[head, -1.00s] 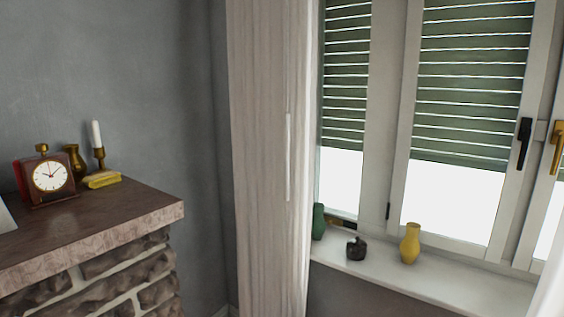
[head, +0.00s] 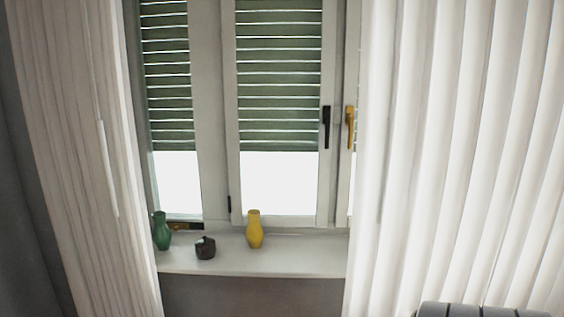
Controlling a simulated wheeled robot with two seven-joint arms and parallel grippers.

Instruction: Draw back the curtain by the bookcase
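A pale curtain (head: 85,160) hangs bunched in narrow folds at the left of the window in the head view. A white vertical strip shows on it. A second, wider white curtain (head: 470,150) hangs in broad folds across the right side and covers the right part of the window (head: 280,180). No bookcase is in view, so I cannot tell which curtain is beside it. Neither of my grippers is in view.
A windowsill (head: 310,258) holds a green vase (head: 161,231), a small dark pot (head: 205,248) and a yellow vase (head: 254,229). A dark ribbed object (head: 490,311) shows at the bottom right. Green blinds (head: 280,75) cover the upper panes.

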